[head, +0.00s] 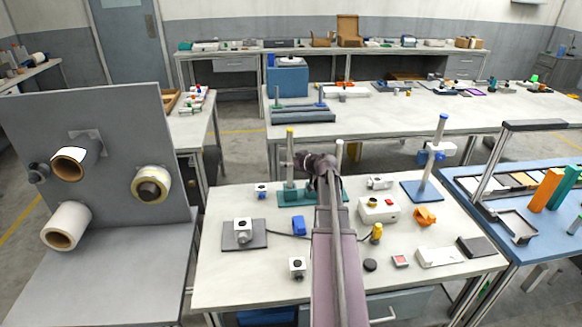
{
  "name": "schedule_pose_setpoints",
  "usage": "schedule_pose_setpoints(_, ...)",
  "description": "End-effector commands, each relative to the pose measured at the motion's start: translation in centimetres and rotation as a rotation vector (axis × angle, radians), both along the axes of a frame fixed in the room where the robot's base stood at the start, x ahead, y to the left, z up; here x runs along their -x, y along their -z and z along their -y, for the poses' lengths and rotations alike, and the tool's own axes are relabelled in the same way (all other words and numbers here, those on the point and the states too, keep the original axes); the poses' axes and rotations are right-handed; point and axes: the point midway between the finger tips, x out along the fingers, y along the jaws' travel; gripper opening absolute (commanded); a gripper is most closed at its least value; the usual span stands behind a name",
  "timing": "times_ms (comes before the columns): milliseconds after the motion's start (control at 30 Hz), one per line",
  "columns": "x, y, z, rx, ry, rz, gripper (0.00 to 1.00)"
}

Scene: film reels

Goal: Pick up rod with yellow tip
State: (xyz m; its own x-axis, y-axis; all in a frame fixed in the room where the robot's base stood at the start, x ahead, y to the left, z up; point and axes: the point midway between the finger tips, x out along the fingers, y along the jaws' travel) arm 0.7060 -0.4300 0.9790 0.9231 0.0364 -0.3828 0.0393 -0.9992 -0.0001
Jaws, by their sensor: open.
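The rod with the yellow tip (290,160) stands upright on a green base (290,197) at the back of the near white table (220,275). A second upright rod with a pale top (339,152) stands to its right, partly hidden by my arm. My gripper (309,163) is dark and seen from behind. It is open, in front of the green base and just right of the yellow-tipped rod in the picture. The fingertips are small, and I cannot tell whether they touch a rod.
A blue-tipped rod on a blue base (423,188) stands to the right. A white box with a red button (378,210), an orange part (425,216) and a blue block (298,225) lie nearby. A grey panel with rolls (100,130) stands left.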

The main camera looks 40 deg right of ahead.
Motion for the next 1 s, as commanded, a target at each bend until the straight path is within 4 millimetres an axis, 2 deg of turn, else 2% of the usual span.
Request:
schedule_pose_setpoints(233,0.02,0.0,0.01,0.0,0.0,0.0,0.75)
schedule_pose_setpoints(400,0.03,0.0,0.02,0.0,0.0,0.0,0.25)
schedule_pose_setpoints(500,0.03,0.0,0.02,0.0,0.0,0.0,0.0)
schedule_pose_setpoints(1000,0.04,-0.33,0.04,-0.001,0.0,0.0,0.0)
